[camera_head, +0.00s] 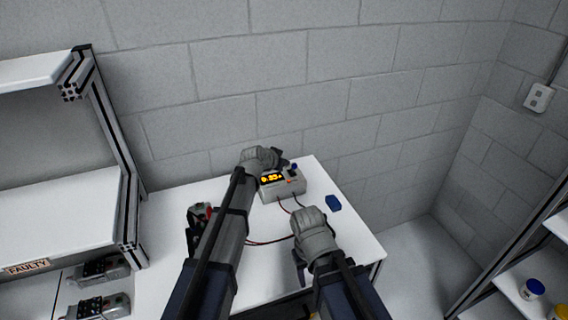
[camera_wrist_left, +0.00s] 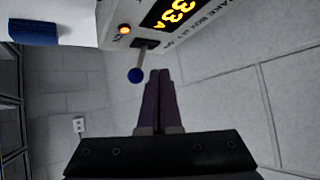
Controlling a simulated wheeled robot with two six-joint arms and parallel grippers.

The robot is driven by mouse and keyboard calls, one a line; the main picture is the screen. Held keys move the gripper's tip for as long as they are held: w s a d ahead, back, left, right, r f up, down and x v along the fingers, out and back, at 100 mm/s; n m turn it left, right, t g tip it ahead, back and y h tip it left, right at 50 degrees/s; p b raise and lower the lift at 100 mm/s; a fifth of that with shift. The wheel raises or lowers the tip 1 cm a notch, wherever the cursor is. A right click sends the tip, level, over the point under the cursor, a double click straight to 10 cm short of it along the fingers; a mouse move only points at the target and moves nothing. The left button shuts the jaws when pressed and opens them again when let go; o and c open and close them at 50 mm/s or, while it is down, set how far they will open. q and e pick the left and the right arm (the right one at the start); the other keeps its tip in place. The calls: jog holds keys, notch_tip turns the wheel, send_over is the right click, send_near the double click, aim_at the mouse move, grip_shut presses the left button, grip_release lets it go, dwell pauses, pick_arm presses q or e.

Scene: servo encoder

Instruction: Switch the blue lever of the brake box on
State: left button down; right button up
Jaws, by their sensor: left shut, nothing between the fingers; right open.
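The brake box (camera_head: 270,194) is a light grey box with a lit orange display, standing at the back of the white table. Its blue lever (camera_head: 294,166) has a round blue knob. In the left wrist view the lever (camera_wrist_left: 135,75) sticks out of a dark slot beside a lit orange lamp (camera_wrist_left: 124,30). My left gripper (camera_head: 284,162) is shut and empty at the top of the box. Its fingertips (camera_wrist_left: 160,72) are right beside the knob; I cannot tell whether they touch. My right gripper (camera_head: 298,262) is open over the table, in front of the box.
A blue block (camera_head: 333,203) lies right of the box; it also shows in the left wrist view (camera_wrist_left: 33,32). Red and dark wires (camera_head: 262,242) run from the box across the table. A shelf marked FAULTY (camera_head: 27,268) stands at the left, with grey devices (camera_head: 100,270) beside it.

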pick_arm(q)
jog(key=shift+w+a+f, duration=0.2)
jog(key=shift+w+f, duration=0.1)
jog(key=shift+w, duration=0.25)
jog(key=shift+s+r, duration=0.1)
jog(key=p+v, duration=0.4)
jog(key=v, duration=0.3)
jog(key=shift+s, duration=0.25)
jog(key=shift+a+r, duration=0.1)
jog(key=shift+r, duration=0.05)
